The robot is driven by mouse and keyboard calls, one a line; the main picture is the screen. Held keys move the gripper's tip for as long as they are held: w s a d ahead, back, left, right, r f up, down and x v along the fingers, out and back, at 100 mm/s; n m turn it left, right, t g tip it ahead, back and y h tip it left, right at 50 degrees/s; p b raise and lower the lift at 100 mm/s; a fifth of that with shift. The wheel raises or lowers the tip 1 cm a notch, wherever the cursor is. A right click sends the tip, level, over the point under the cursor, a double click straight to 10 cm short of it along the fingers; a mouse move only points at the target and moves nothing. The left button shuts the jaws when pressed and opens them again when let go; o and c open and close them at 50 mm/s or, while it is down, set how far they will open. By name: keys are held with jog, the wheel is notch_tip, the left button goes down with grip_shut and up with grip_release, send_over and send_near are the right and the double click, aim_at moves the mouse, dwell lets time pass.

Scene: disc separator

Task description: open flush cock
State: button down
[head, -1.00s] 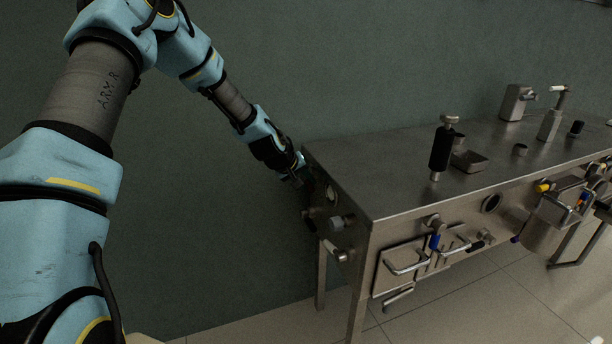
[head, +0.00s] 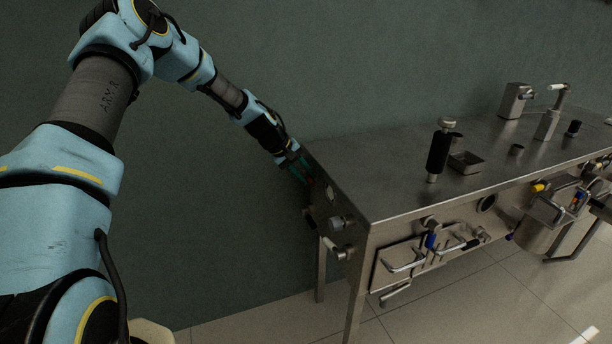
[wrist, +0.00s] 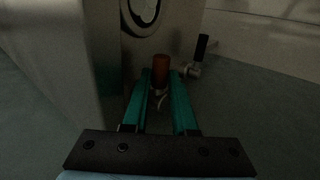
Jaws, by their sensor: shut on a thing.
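My gripper (head: 304,177) is at the left end panel of the steel machine, near its upper back corner. In the wrist view its two teal fingers (wrist: 160,88) are closed on either side of an orange-brown cylindrical handle (wrist: 161,70), which I take to be the flush cock. The handle's lower end and mount are partly hidden by the fingers. Whether the handle is turned is too dark to tell.
The steel machine table (head: 400,180) fills the right side. A round port (wrist: 146,8) and a black-handled valve (wrist: 201,47) are close to the fingers. A grey knob (head: 338,222) projects from the end panel. Floor to the left is clear.

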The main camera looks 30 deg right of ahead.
jog(key=c, duration=0.7)
grip_release()
jog(key=shift+d, duration=0.1)
